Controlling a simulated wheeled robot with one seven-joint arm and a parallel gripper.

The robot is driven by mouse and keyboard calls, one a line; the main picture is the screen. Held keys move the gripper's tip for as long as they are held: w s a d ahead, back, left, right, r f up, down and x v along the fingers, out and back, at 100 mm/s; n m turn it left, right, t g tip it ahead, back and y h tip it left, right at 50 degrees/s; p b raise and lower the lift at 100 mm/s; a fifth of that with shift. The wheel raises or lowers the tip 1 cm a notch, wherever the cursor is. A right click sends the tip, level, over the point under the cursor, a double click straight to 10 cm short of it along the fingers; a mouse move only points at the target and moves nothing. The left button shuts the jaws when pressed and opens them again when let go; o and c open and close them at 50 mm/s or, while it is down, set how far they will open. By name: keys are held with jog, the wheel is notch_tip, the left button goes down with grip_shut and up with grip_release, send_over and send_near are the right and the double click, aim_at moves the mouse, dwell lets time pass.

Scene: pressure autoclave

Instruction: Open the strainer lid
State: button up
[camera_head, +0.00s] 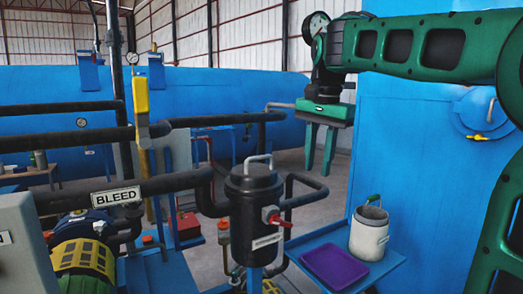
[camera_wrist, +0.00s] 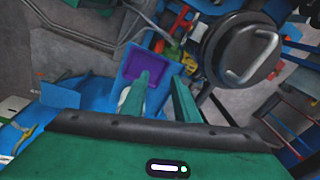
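The strainer is a black upright cylinder (camera_head: 255,215) in the middle of the head view. Its round black lid (camera_head: 253,180) sits on top and carries a pale loop handle (camera_head: 258,158). In the wrist view the lid (camera_wrist: 225,48) and its handle (camera_wrist: 256,60) show from above at the upper right. My green gripper (camera_head: 320,172) points down, above and to the right of the lid, apart from it. Its two fingers are spread with a gap between them and nothing in it. In the wrist view the fingers (camera_wrist: 160,88) also show apart.
A red-handled valve (camera_head: 276,217) sticks out of the strainer's side. A blue shelf (camera_head: 385,265) at right holds a purple tray (camera_head: 334,266) and a pale bucket (camera_head: 369,232). Black pipes (camera_head: 170,183) run left of the strainer. A blue panel (camera_head: 400,130) stands behind my arm.

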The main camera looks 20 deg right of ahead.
jog(key=w+a+r+m, duration=0.3)
jog(key=w+a+r, duration=0.5)
jog(key=a+r, duration=0.35)
send_near(254, 168)
jog(key=s+f, duration=0.1)
jog(key=s+d+f, duration=0.1)
jog(key=f, duration=0.1)
jog(key=shift+s+t+y, duration=0.2)
jog(key=shift+t+y, duration=0.1)
jog(key=shift+t, duration=0.1)
grip_shut()
